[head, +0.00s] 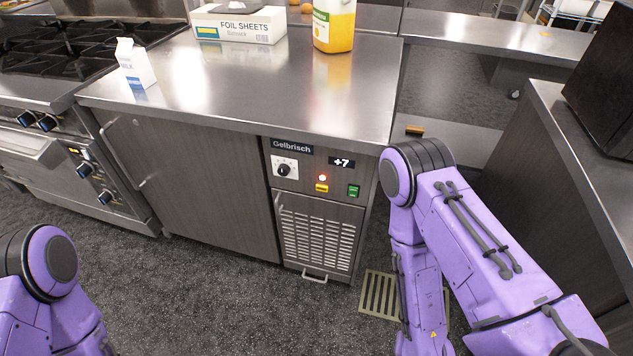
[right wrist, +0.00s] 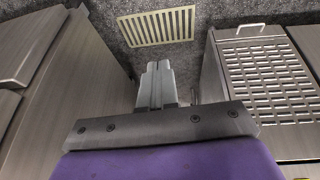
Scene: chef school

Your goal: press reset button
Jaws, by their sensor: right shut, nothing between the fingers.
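The Gelbrisch control panel (head: 312,168) is on the front of the steel counter unit. It has a black dial (head: 284,169), a lit red-orange light (head: 323,178), a small yellow button (head: 321,187), a green switch (head: 353,191) and a display (head: 341,162) reading +7. I cannot read which control is labelled reset. My right gripper (right wrist: 157,83) is shut and empty, low near the floor, beside the louvred grille (right wrist: 266,80) and apart from the panel. My right arm stands right of the panel in the head view; its gripper is hidden there. My left gripper is out of view.
A floor grate (head: 381,295) lies in front of the unit; it also shows in the right wrist view (right wrist: 157,27). The counter (head: 240,85) holds a milk carton (head: 135,64), a foil box (head: 238,25) and a jug (head: 334,25). Another counter (head: 575,130) stands right. Floor ahead is clear.

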